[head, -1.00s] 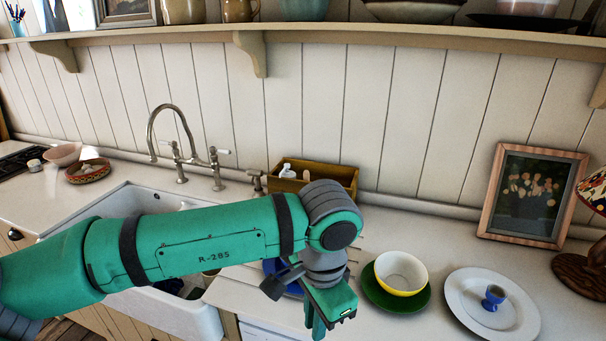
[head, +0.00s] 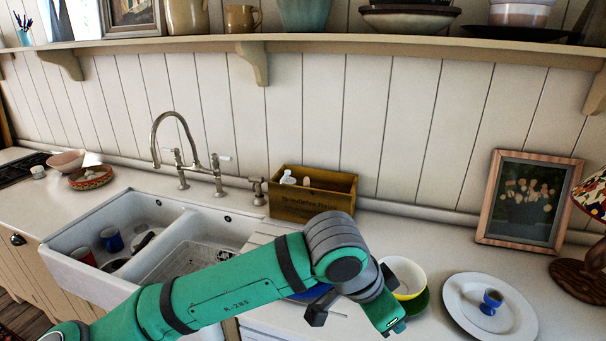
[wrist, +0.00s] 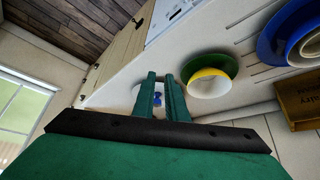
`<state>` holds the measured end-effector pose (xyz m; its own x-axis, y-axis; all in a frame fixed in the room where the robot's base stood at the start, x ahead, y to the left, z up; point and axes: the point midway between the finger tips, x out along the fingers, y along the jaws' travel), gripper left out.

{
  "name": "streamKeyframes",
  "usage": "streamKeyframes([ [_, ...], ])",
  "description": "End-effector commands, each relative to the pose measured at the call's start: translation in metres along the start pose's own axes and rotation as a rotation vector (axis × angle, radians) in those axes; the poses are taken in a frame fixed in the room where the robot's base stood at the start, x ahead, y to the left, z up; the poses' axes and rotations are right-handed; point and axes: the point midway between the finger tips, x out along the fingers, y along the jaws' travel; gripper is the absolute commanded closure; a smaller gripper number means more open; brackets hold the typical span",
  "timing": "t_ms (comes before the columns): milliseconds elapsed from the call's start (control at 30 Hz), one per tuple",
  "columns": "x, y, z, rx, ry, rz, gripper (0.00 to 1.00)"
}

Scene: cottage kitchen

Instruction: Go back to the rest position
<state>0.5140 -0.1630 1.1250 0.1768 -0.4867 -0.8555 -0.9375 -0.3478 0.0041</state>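My gripper (head: 392,320) hangs over the counter at the lower middle of the head view, in front of the white-and-yellow bowl (head: 408,274). In the wrist view my gripper (wrist: 160,78) has its two green fingers apart with a narrow gap and nothing held between them. The blue egg cup (wrist: 157,99) shows in that gap, in the background. My arm hides part of the bowl and of the green plate (head: 416,304) under it. The fingertips are hard to make out in the head view.
A white plate (head: 462,312) with the egg cup on it is at right. A wooden box (head: 325,205) stands by the wall. The double sink (head: 75,235) holds mugs. A picture frame (head: 483,215), a lamp (head: 590,197) and a shelf (head: 350,45) bound the counter.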

Motion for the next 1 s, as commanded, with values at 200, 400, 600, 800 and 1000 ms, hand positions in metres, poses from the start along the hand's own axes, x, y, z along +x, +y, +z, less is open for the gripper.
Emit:
streamKeyframes([
  [200, 0.009, 0.02, -0.067, 0.011, 0.309, 0.06, 0.88],
  [400, 0.001, 0.028, -0.114, -0.02, 0.574, 0.091, 0.88],
  [600, -0.014, 0.024, -0.143, -0.09, 0.819, 0.103, 0.88],
  [800, -0.028, 0.012, -0.155, -0.19, 1.04, 0.09, 0.88],
  [1000, -0.035, -0.007, -0.148, -0.317, 1.227, 0.052, 0.88],
])
